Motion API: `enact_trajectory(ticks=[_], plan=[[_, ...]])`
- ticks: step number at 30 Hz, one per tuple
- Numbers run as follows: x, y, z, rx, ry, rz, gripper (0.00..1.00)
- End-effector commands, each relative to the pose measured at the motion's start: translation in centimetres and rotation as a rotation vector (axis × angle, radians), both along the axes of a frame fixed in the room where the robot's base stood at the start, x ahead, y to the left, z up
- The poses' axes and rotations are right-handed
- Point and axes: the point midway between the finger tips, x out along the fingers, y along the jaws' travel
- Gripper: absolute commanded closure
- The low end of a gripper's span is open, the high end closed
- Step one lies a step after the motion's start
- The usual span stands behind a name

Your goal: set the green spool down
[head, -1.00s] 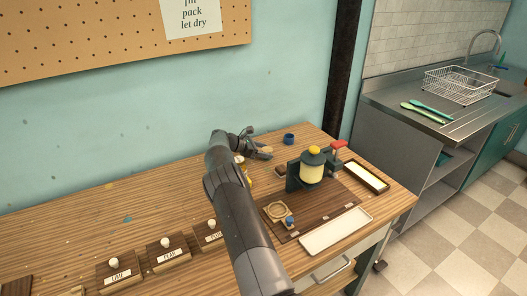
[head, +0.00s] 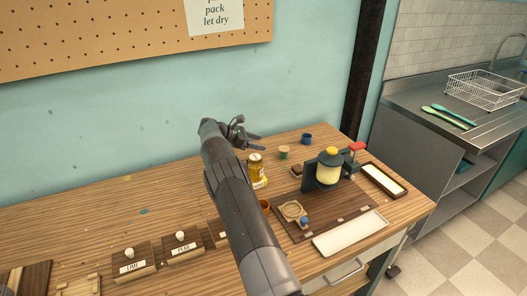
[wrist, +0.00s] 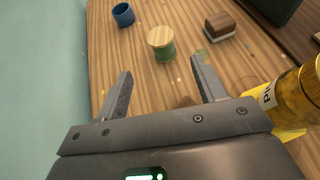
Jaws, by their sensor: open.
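The green spool (wrist: 161,43) has a pale wooden top and stands upright on the wooden table. In the head view the spool (head: 283,152) is near the back of the table, left of the blue cup. My gripper (wrist: 158,85) is open and empty. In the wrist view its two fingers are apart, and the spool stands beyond the tips, between their lines. In the head view my gripper (head: 254,143) is up and left of the spool, clear of it.
A blue cup (wrist: 123,14) and a small wooden-topped block (wrist: 219,26) stand near the spool. A yellow-labelled jar (wrist: 298,95) is close to my right finger. A dark press (head: 327,170) stands further right. The wall is at the left in the wrist view.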

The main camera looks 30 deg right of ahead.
Motion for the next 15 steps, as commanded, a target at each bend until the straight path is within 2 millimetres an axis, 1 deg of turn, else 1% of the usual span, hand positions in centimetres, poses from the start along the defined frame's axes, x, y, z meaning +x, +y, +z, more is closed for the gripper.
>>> enact_trajectory(ticks=[2, 5, 8, 9, 10, 11, 12, 13, 14, 15], plan=[[0.3, 0.0, 1.3, -0.008, 0.001, 0.024, 0.36], [1.0, -0.7, 4.4, -0.037, 0.02, 0.107, 0.36], [2.0, -1.4, 9.4, -0.088, 0.063, 0.248, 0.36], [2.4, -1.6, 11.6, -0.114, 0.088, 0.314, 0.36], [2.7, -1.7, 13.2, -0.135, 0.108, 0.364, 0.36], [2.9, -1.8, 14.8, -0.157, 0.131, 0.415, 0.36], [3.1, -1.8, 16.9, -0.187, 0.161, 0.481, 0.36], [3.3, -1.7, 18.4, -0.211, 0.185, 0.531, 0.36], [3.4, -1.5, 19.9, -0.234, 0.21, 0.581, 0.36], [3.5, -1.2, 21.9, -0.268, 0.246, 0.646, 0.36]])
